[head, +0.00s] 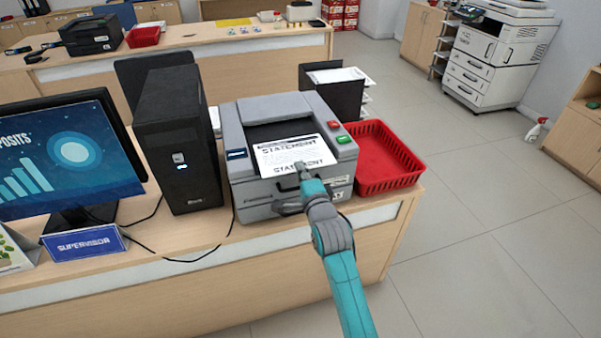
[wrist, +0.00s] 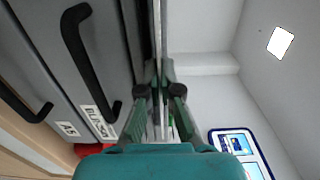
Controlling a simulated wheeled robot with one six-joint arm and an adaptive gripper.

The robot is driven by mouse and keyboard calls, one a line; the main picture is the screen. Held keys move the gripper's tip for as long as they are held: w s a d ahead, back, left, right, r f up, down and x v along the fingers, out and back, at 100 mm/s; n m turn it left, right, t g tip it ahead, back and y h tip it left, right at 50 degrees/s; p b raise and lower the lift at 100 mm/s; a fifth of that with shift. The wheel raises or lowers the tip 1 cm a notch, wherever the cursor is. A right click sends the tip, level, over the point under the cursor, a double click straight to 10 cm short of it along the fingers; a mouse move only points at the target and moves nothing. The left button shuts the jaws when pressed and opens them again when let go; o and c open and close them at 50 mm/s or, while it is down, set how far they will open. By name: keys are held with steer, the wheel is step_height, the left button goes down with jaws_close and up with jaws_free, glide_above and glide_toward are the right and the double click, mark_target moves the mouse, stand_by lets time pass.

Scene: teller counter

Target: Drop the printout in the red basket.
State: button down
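The printout (head: 293,156) is a white sheet headed "STATEMENT". It lies over the output area on top of the grey printer (head: 270,110), its near edge toward my arm. My gripper (head: 302,170) is at that near edge. In the wrist view the printout (wrist: 157,30) shows edge-on as a thin line running between the two fingers of my gripper (wrist: 159,72). The fingers are close together and look shut on it. The red basket (head: 388,178) stands right of the printer on the counter, and no contents show in it.
A black computer tower (head: 178,140) and a monitor (head: 65,160) stand left of the printer. A dark paper holder (head: 330,92) is behind it. Red and green buttons (head: 344,139) sit at the printer's right side. The counter ends just right of the basket, with open floor beyond.

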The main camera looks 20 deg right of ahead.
steer(key=shift+r, duration=0.65)
steer(key=s+r, duration=0.2)
steer(key=s, duration=0.5)
steer(key=s+r, duration=0.3)
steer(key=s, duration=0.4)
